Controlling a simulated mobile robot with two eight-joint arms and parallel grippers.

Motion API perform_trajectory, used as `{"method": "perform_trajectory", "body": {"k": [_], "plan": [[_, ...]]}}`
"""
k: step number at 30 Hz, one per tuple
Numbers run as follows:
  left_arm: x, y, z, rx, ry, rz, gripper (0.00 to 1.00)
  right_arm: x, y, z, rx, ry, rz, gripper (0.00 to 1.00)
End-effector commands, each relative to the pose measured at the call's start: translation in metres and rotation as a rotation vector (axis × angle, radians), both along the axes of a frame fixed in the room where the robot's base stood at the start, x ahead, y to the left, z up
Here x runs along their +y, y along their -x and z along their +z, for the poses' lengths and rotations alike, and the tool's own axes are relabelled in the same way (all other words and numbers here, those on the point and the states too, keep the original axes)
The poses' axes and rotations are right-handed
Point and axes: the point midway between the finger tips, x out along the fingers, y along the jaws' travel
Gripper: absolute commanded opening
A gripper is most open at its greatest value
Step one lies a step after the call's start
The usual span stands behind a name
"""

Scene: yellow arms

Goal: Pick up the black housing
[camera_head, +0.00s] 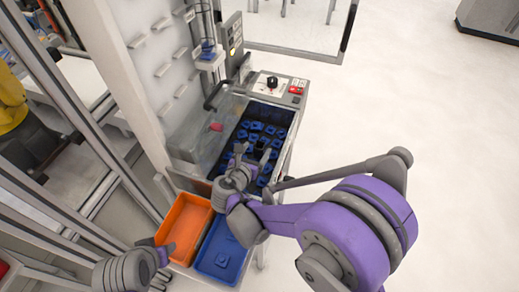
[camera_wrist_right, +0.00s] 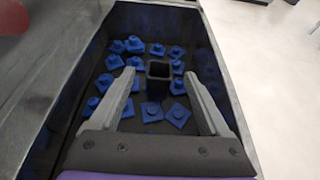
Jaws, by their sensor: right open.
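The black housing (camera_wrist_right: 159,76) is a hollow, square-topped black piece standing in the dark bin (camera_wrist_right: 70,97) among blue parts. In the right wrist view it lies between and beyond the two grey fingers of my right gripper (camera_wrist_right: 158,80), which are spread apart and hold nothing. In the head view my right gripper (camera_head: 254,156) reaches down over the bin (camera_head: 241,124). Whether the fingertips are level with the housing's sides is hard to tell. My left gripper (camera_head: 162,250) is at the lower left, near the orange tray; its finger opening is unclear.
Several blue parts (camera_wrist_right: 152,111) lie scattered around the housing. The orange tray (camera_head: 172,243) and a blue tray (camera_head: 207,263), with a blue piece in it, stand in front of the bin. A control panel (camera_head: 277,87) is behind the bin. Open floor lies to the right.

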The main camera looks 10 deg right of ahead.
Motion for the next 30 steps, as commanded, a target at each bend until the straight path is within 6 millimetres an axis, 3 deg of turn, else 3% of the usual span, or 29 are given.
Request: {"method": "perform_trajectory", "body": {"k": [3, 11, 24, 30], "plan": [[0.0, -0.0005, 0.0015, -0.001, 0.0, 0.0, 0.5, -0.006, -0.0093, -0.0041, 0.0, 0.0, -0.001, 0.8], [0.0, -0.0004, 0.0013, -0.001, 0.0, 0.0, 0.5, -0.0068, -0.0107, -0.0055, 0.0, -0.001, 0.0, 0.8], [0.0, -0.0004, 0.0013, -0.001, 0.0, 0.0, 0.5, -0.0067, -0.0104, -0.0053, 0.0, -0.001, 0.0, 0.01], [0.0, -0.0004, 0.0013, -0.001, 0.0, 0.0, 0.5, -0.0067, -0.0104, -0.0052, 0.0, 0.0, 0.0, 0.0]]}}
